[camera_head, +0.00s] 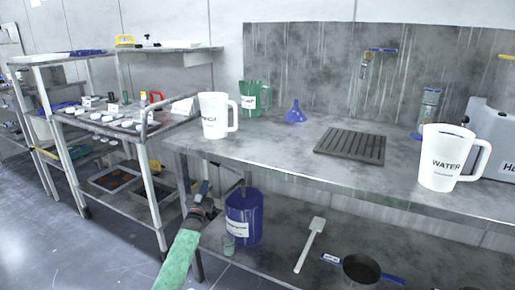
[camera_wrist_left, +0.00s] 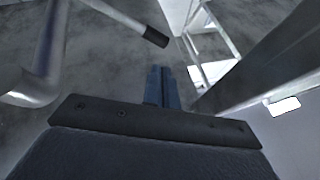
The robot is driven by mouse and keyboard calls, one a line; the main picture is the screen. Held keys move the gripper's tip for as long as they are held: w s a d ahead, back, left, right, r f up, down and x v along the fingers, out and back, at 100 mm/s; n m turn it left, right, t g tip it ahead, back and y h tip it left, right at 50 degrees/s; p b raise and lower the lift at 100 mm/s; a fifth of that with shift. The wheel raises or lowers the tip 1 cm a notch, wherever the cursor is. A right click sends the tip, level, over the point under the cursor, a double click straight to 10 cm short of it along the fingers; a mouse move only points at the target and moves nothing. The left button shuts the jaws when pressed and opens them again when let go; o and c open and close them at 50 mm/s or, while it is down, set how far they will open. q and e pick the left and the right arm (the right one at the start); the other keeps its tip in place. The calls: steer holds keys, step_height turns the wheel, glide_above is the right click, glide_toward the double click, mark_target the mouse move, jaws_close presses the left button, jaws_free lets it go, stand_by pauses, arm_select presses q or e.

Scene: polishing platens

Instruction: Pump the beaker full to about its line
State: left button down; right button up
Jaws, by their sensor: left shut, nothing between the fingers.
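A blue drum (camera_head: 243,228) with a white label stands on the lower shelf under the bench. A grey upright part, perhaps the pump (camera_head: 247,181), rises at its top. A small, greenish, see-through beaker (camera_head: 229,245) stands at the drum's front left; its line and fill level are too small to tell. My left gripper (camera_head: 203,187) is left of the drum's top, above the beaker and apart from it. Its fingers are shut and empty, and they show in the left wrist view (camera_wrist_left: 163,88). My right gripper is not in view.
The bench top (camera_head: 275,150) bears a white jug (camera_head: 213,114), a green jug (camera_head: 257,97), a blue funnel (camera_head: 296,112), a dark rack (camera_head: 350,144) and a WATER jug (camera_head: 443,160). A white scoop (camera_head: 311,240) and a pan (camera_head: 361,272) are on the lower shelf. A cart (camera_head: 150,170) stands left.

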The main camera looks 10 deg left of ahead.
arm_select(q)
steer(key=s+d+f+g, duration=0.35)
steer(key=s+f, duration=0.35)
steer(key=s, duration=0.3)
steer(key=s+d+f+g, duration=0.35)
steer(key=s+f, duration=0.25)
steer(key=s, duration=0.4)
steer(key=s+d+f+g, duration=0.35)
steer(key=s+f, duration=0.35)
steer(key=s, duration=0.4)
steer(key=s+d+r+g+y, duration=0.2)
steer(key=s+g, duration=0.8)
steer(key=s, duration=2.7)
steer(key=w+d+r+t+h, duration=0.35)
steer(key=w+d+t, duration=0.5)
steer(key=w, duration=0.35)
steer(key=w+d+r+t+h+p, duration=0.1)
steer(key=w+d+r+t+h, duration=0.2)
steer(key=d+r+t, duration=0.5)
step_height(320, 180, up, 2)
steer(key=shift+d+r+h, duration=0.15)
steer(key=shift+d+h, duration=0.2)
steer(key=shift+d, duration=0.2)
